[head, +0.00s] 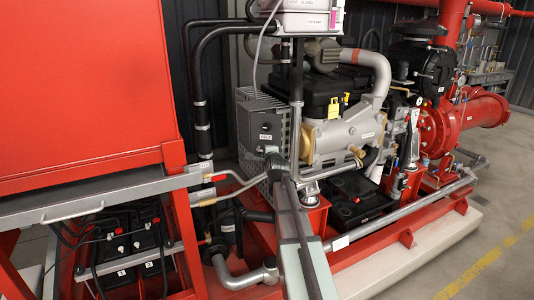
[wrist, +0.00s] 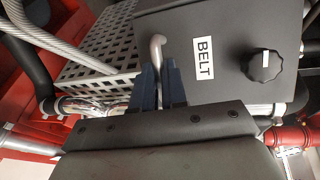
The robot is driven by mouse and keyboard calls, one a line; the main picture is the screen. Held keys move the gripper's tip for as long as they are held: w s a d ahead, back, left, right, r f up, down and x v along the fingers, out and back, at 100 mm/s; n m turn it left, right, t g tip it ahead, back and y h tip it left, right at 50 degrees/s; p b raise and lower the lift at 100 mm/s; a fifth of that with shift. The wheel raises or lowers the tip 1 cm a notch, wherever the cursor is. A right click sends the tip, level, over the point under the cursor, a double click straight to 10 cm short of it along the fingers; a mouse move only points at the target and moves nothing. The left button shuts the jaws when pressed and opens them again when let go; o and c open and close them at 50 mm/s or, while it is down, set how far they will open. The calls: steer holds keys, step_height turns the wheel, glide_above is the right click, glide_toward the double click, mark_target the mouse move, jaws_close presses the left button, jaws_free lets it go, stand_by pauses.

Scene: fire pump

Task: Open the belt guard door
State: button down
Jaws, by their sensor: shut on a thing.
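The belt guard door (head: 254,128) is a dark grey panel on the front of a perforated grey guard. It looks closed, though its edges are partly hidden. In the wrist view the door (wrist: 225,60) bears a white BELT label (wrist: 204,58) and a round black knob (wrist: 262,66). A pale hooked handle (wrist: 157,46) stands at the door's left part in that view. My gripper (wrist: 160,66) has its two dark blue fingers shut on this handle, one on each side. In the head view my gripper (head: 273,154) is at the door's lower edge, and the handle is hidden.
Perforated guard mesh (wrist: 105,45) lies beside the door. A braided hose (wrist: 58,42) runs close to my gripper in the wrist view. A vertical grey post (head: 297,100) and the engine (head: 345,130) stand right of the door. Black pipes (head: 201,100) run on its left.

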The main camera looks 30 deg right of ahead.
stand_by(0.4)
steer(key=c, duration=1.2)
jaws_free()
steer(key=shift+o, duration=0.2)
steer(key=v, duration=1.4)
steer(key=shift+w, duration=0.1)
